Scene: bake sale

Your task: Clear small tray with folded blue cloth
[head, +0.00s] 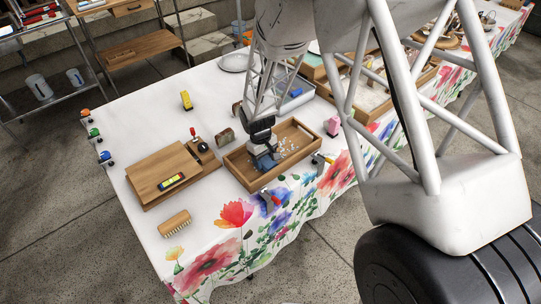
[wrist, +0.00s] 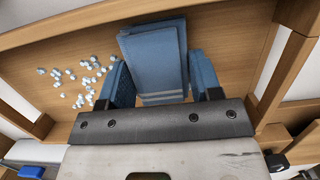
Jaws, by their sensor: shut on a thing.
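The small wooden tray (head: 236,174) stands on the flowered tablecloth in the head view. Pale bits (head: 287,144) lie scattered on its floor; they also show left of my gripper in the wrist view (wrist: 80,82). My gripper (head: 265,157) points down inside the tray. It is shut on the folded blue cloth (wrist: 155,60), which stands out between the two blue fingers in the wrist view. In the head view only a little of the cloth (head: 268,163) shows below the fingers. Whether the cloth touches the tray floor is unclear.
Left of the tray are a wooden board (head: 150,173) with a yellow level (head: 171,181) and a brush (head: 174,222). A pink object (head: 332,126) stands by its right corner. Larger wooden trays (head: 375,105) lie behind my arm.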

